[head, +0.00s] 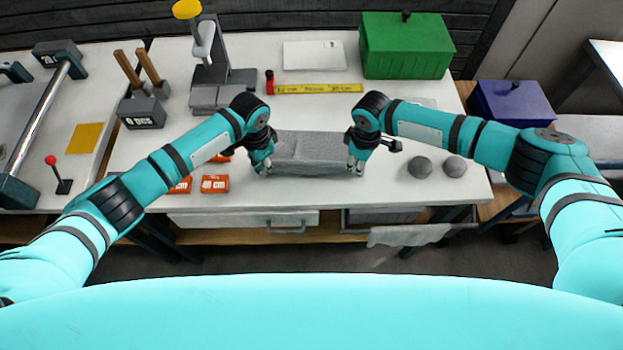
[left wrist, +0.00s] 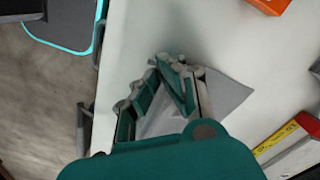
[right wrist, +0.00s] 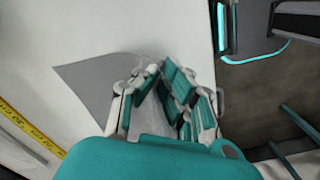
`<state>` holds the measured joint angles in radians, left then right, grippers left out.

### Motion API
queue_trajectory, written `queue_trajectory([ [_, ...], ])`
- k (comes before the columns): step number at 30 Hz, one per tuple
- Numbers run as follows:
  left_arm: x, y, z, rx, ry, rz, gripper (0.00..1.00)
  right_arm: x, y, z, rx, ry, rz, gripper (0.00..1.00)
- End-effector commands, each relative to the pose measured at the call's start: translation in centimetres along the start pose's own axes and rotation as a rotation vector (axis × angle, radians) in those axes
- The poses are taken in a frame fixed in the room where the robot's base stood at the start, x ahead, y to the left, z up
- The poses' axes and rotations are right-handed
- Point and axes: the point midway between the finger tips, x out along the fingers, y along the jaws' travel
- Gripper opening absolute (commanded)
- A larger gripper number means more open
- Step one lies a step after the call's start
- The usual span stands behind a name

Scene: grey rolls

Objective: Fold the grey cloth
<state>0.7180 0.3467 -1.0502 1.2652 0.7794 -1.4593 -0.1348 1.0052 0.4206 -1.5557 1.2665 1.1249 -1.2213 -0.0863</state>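The grey cloth (head: 312,150) lies at the front middle of the white table, spanning between my two grippers, with a crease along its length. My left gripper (head: 262,166) is at its left front end; in the left wrist view its fingertips (left wrist: 180,66) are drawn together with cloth (left wrist: 228,94) between and beside them. My right gripper (head: 356,163) is at its right front end; in the right wrist view its fingertips (right wrist: 158,68) are close together on the cloth (right wrist: 88,78). The fingers hide the exact pinched edges.
Orange boxes (head: 214,184) lie left of the cloth and two grey round pieces (head: 420,167) lie right. A yellow ruler (head: 318,88), a white plate (head: 314,55) and a green box (head: 406,50) are behind. The table's front edge is close to the cloth.

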Motion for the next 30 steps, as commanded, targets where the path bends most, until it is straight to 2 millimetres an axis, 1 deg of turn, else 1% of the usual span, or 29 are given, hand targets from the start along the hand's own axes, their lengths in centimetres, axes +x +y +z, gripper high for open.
queue_trajectory([
  [8,-0.1,-0.1,0.0,0.0,0.0,-0.001,0.0,0.0,0.0,0.0,0.0,0.0,0.001,0.0],
  [11,-0.6,0.0,0.0,0.002,0.003,-0.004,0.0,-0.6,0.0,0.0,0.0,0.002,0.004,0.0],
  [13,-1.4,0.0,0.0,0.007,0.007,-0.011,0.0,-1.4,-0.1,0.0,-0.002,0.006,0.009,0.0],
  [17,-3.7,0.1,0.0,0.021,0.022,-0.031,0.0,-3.6,-0.1,0.1,-0.006,0.019,0.031,0.0],
  [24,-8.4,0.3,0.1,0.056,0.058,-0.083,0.0,-8.3,-0.4,0.1,-0.014,0.052,0.083,0.0],
  [28,-10.6,0.4,0.0,0.083,0.088,-0.122,0.0,-10.6,-0.5,0.0,-0.022,0.079,0.125,0.0],
  [30,-12.4,0.5,0.0,0.096,0.103,-0.144,0.0,-12.3,-0.5,0.0,-0.027,0.092,0.146,0.0],
])
